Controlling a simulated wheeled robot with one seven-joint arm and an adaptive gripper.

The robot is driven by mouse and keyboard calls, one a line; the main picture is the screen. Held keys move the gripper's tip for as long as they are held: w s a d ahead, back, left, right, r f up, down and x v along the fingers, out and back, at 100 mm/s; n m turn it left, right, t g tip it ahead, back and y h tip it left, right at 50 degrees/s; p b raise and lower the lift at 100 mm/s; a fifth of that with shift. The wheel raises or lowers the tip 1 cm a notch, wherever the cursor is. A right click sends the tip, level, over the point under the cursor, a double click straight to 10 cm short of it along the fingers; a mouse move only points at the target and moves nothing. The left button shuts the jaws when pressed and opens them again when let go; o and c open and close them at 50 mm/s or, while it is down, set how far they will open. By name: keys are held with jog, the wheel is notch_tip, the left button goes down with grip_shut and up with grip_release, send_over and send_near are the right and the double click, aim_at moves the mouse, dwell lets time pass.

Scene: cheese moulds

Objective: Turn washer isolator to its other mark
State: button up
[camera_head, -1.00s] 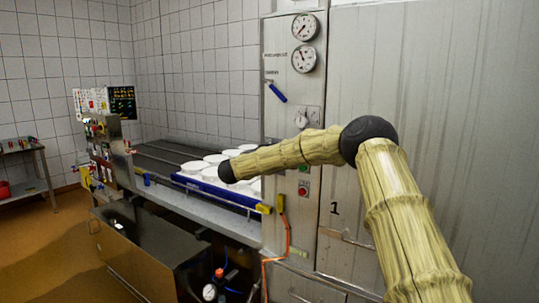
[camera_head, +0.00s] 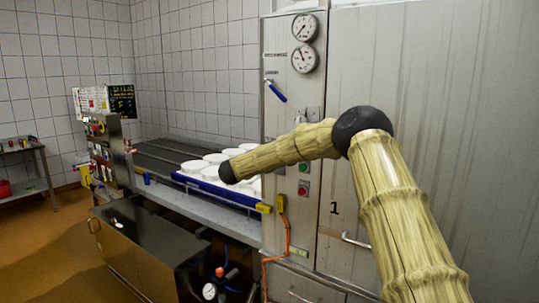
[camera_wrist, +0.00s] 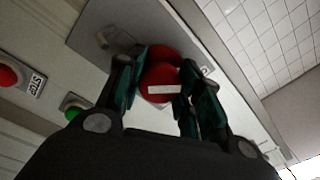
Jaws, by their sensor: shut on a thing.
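A red round knob with a white bar (camera_wrist: 164,90), which I take to be the washer isolator, is mounted on a grey plate in the wrist view. The white bar lies nearly level in that picture. My gripper (camera_wrist: 166,78) has its dark green fingers closed on either side of the knob. Part of the knob is hidden behind the fingers. The marks around it cannot be read. In the head view my gripper and the red knob are not visible.
In the wrist view a green button (camera_wrist: 74,106) and a red button (camera_wrist: 8,76) beside a STOP label (camera_wrist: 36,84) sit left of the fingers. The head view shows two gauges (camera_head: 305,44), a blue-handled lever (camera_head: 277,92) and white moulds (camera_head: 194,166) on a conveyor.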

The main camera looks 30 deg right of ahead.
jog(key=o, duration=1)
jog(key=shift+w+r, duration=0.1)
jog(key=shift+r, duration=0.15)
jog(key=shift+o, duration=0.2)
jog(key=shift+d+f, duration=0.15)
jog(key=v, duration=1.2)
jog(key=shift+f, duration=0.1)
